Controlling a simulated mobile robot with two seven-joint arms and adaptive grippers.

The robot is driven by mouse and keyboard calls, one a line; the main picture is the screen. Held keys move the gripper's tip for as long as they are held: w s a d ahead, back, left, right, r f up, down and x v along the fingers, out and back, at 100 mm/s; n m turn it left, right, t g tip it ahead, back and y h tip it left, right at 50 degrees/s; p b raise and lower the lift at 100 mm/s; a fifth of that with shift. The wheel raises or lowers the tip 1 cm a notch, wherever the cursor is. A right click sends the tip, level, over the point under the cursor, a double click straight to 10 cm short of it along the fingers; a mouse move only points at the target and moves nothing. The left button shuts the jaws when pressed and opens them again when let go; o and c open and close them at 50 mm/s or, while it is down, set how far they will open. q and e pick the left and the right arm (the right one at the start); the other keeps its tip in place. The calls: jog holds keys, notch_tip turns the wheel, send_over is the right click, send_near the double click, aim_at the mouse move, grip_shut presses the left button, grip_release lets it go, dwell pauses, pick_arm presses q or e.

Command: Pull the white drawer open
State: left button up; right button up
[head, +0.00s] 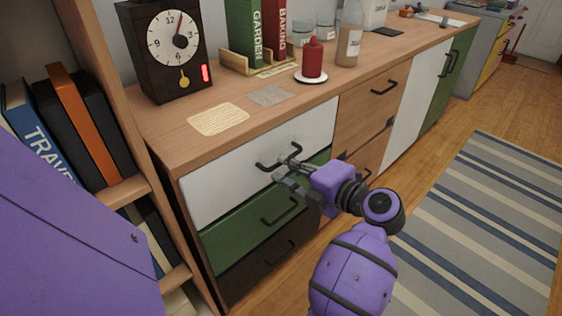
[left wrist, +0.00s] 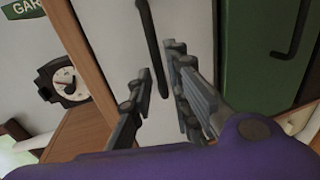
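The white drawer (head: 235,165) is the top one in the wooden cabinet and looks flush with the drawer fronts below it. Its black bar handle (head: 268,164) sits mid-front. I cannot tell whether the fingers touch the handle. My purple left wrist and forearm hide the area to the lower right. My right gripper is not in view.
A green drawer (head: 240,222) and a dark brown drawer (head: 260,268) lie below. A bookshelf (head: 130,190) stands at left. A striped rug (head: 480,220) covers floor at right.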

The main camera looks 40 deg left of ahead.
pick_arm(q)
jog(key=shift+x, duration=1.7)
jog(key=shift+c, duration=0.4)
grip_shut()
